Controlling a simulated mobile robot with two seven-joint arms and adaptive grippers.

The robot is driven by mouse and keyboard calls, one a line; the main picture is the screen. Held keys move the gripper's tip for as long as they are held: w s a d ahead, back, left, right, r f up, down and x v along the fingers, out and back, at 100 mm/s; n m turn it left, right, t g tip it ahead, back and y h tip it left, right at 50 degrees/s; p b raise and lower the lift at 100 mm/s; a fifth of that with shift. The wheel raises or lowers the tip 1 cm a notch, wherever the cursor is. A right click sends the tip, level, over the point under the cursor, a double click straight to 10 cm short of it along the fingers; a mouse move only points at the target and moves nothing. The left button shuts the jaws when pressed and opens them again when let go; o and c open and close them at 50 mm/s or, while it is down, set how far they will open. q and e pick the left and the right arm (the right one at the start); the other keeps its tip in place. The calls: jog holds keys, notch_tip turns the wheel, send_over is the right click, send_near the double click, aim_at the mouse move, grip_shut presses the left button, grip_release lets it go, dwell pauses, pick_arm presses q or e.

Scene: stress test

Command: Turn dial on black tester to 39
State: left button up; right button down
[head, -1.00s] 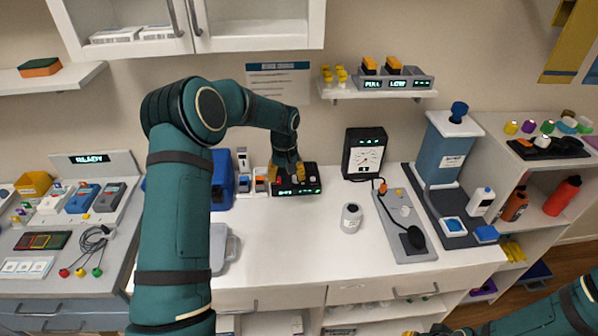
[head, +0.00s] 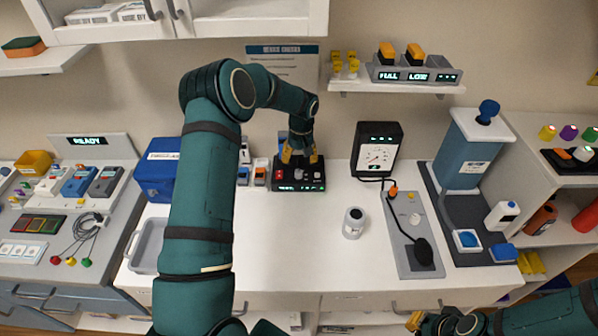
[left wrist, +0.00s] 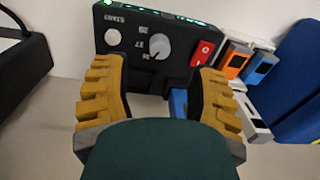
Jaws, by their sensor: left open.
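The black tester (head: 312,182) stands at the back of the white counter, with a lit display on its front. In the left wrist view the tester (left wrist: 130,22) appears upside down. Its grey dial (left wrist: 161,46) has a pointer and small numbers around it, 37 among them; the exact setting is too small to read surely. My left gripper (head: 300,156) is just above the tester. In the left wrist view its yellow fingers (left wrist: 160,95) are spread, with the dial beyond the gap and apart from them. My right gripper (head: 430,321) is at the bottom edge, partly cut off.
The tester also has a white START button (left wrist: 112,37) and a red switch (left wrist: 204,52). A blue box (head: 156,180) stands to its left. The front middle counter is clear.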

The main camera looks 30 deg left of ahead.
aim_at(299, 172)
pick_arm(q)
notch_tip(299, 172, down, 7)
jog(key=shift+a+r, duration=0.1)
jog(key=shift+r, duration=0.1)
jog(key=shift+s, duration=0.1)
grip_shut()
